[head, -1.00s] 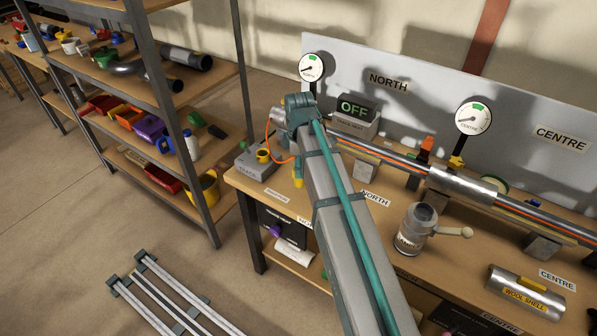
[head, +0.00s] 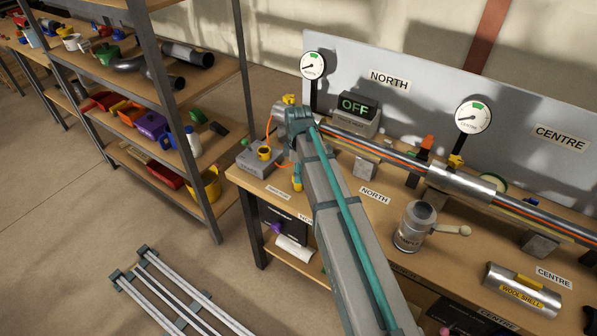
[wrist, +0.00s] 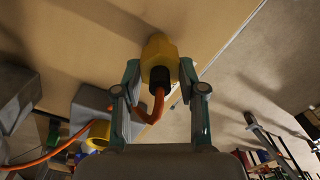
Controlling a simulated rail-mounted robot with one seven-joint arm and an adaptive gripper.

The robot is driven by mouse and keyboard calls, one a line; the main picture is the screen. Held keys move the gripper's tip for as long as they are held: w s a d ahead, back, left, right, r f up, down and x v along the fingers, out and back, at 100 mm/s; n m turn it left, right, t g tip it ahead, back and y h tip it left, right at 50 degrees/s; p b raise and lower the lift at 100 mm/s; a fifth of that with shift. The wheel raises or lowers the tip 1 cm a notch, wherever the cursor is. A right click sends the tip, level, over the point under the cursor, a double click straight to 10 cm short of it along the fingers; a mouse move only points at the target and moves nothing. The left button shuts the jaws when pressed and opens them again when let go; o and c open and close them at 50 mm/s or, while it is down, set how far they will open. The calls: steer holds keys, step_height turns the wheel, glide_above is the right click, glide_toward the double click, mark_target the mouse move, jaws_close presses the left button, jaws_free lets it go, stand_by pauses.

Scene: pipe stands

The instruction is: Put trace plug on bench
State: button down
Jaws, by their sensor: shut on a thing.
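The trace plug (wrist: 158,52) has a yellow body with a black neck and an orange cable. In the wrist view my gripper (wrist: 160,82) is shut on it, one teal finger on each side. In the head view my gripper (head: 297,170) hangs below my arm's end, over the left end of the bench (head: 342,213), with the yellow plug (head: 298,184) low at its tips. The wrist view shows the bench top (wrist: 100,40) behind the plug. I cannot tell whether the plug touches the bench.
A grey box (head: 258,165) with a yellow ring socket (head: 264,152) stands left of the gripper. The trace heat unit (head: 354,112) reads OFF. Right of my arm are a pipe (head: 390,158), a grey can (head: 414,228) and a wool shell (head: 524,290). The bench's front edge is close.

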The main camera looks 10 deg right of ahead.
steer(key=shift+f, duration=0.1)
steer(key=c, duration=0.7)
jaws_free()
steer(key=shift+o, duration=0.2)
step_height(320, 180, up, 12)
steer(key=b, duration=0.2)
